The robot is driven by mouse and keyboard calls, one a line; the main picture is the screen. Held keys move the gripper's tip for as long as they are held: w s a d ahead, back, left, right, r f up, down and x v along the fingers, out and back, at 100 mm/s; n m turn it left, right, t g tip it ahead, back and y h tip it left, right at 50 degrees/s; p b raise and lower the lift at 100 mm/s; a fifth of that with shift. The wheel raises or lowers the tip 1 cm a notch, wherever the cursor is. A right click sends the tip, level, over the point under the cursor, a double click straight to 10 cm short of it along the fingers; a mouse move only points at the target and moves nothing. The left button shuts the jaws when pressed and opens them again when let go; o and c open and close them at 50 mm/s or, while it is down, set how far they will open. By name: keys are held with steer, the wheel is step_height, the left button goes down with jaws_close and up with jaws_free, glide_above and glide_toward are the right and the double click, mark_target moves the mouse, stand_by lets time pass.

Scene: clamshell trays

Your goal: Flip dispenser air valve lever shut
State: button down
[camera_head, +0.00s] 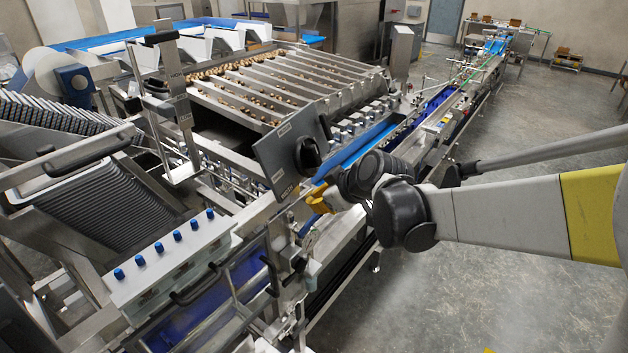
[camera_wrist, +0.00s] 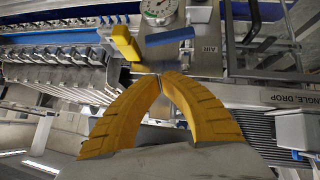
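My gripper (camera_wrist: 161,77) shows its two yellow ribbed fingers in the wrist view, curving in until the tips meet, with nothing visible between them. A metal panel marked AIR (camera_wrist: 208,55) lies just beyond the tips. On it are a round gauge (camera_wrist: 158,11) and a blue bar-shaped handle (camera_wrist: 170,36). A yellow block-like handle (camera_wrist: 125,43) sits to the left of the blue one. I cannot tell for sure which handle is the air valve lever. Both look clear of the fingertips. In the head view my gripper (camera_head: 320,200) is beside the machine, and the handles are hidden.
A dark control panel (camera_head: 292,152) stands close to my gripper in the head view. A blue conveyor (camera_head: 362,145) runs behind it. In the wrist view, a rail labelled ANGLE, DROP (camera_wrist: 295,99) is at the right. Open floor (camera_head: 520,130) lies right of the machine.

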mark_target(316, 214)
steer(key=f, duration=0.1)
steer(key=w+f, duration=0.1)
steer(key=f, duration=0.1)
steer(key=w+f, duration=0.1)
steer(key=shift+a+f, duration=0.3)
steer(key=shift+f, duration=0.05)
steer(key=shift+w+f, duration=0.15)
steer(key=shift+f, duration=0.25)
steer(key=shift+d, duration=0.1)
steer(key=shift+w+d+f+g+b, duration=0.15)
steer(key=shift+f+g+b, duration=0.2)
steer(key=shift+b, duration=0.3)
steer(key=shift+w+d+f+b, duration=0.25)
steer(key=shift+f+b, duration=0.3)
steer(key=shift+b, duration=0.65)
steer(key=shift+r, duration=0.15)
steer(key=shift+r, duration=0.1)
